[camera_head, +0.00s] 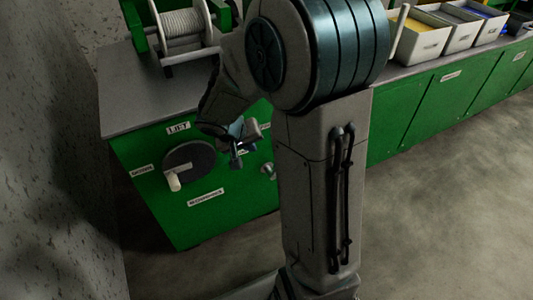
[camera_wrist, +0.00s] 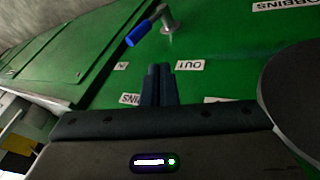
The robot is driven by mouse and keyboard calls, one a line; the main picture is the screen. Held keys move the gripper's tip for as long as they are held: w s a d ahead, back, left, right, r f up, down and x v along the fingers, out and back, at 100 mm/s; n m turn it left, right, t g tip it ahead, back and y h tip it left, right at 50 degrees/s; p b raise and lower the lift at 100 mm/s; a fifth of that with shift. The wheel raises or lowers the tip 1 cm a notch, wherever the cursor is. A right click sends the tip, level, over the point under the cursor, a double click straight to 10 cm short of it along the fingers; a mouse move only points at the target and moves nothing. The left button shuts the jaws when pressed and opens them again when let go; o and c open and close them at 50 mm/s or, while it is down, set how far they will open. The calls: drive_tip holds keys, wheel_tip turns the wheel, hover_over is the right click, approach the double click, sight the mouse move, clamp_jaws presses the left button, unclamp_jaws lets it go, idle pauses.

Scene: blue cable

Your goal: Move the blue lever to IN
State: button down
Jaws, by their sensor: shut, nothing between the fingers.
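The blue lever (camera_wrist: 143,32) shows in the wrist view on a green panel, with a metal pivot (camera_wrist: 167,18) at its upper right end. Its blue handle slants left and down from the pivot, toward the side of the small IN label (camera_wrist: 121,66). The OUT label (camera_wrist: 190,65) is below and right of the pivot. My gripper (camera_wrist: 158,67) has its two dark fingers together, empty, below the lever in the picture and apart from it. In the head view my gripper (camera_head: 238,148) is in front of the green cabinet. The blue handle cannot be made out there.
A dark crank disc (camera_head: 189,166) with a pale handle is left of my gripper; it is also at the right of the wrist view (camera_wrist: 300,95). A cable reel (camera_head: 183,22) stands on the worktop. Bins (camera_head: 424,42) stand at the back right. Open floor lies at right.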

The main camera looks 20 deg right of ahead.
drive_tip(key=b+x, duration=0.1)
drive_tip(key=x, duration=0.3)
drive_tip(key=d+b+x, duration=0.1)
drive_tip(key=b+x, duration=0.1)
drive_tip(key=x, duration=0.2)
drive_tip(key=d+r+b+x, duration=0.1)
drive_tip(key=x, duration=0.4)
drive_tip(key=shift+s+d+b, duration=0.15)
drive_tip(key=shift+s+b, duration=0.15)
drive_tip(key=shift+b, duration=0.1)
drive_tip(key=shift+r+p, duration=0.1)
drive_tip(key=shift+p, duration=0.25)
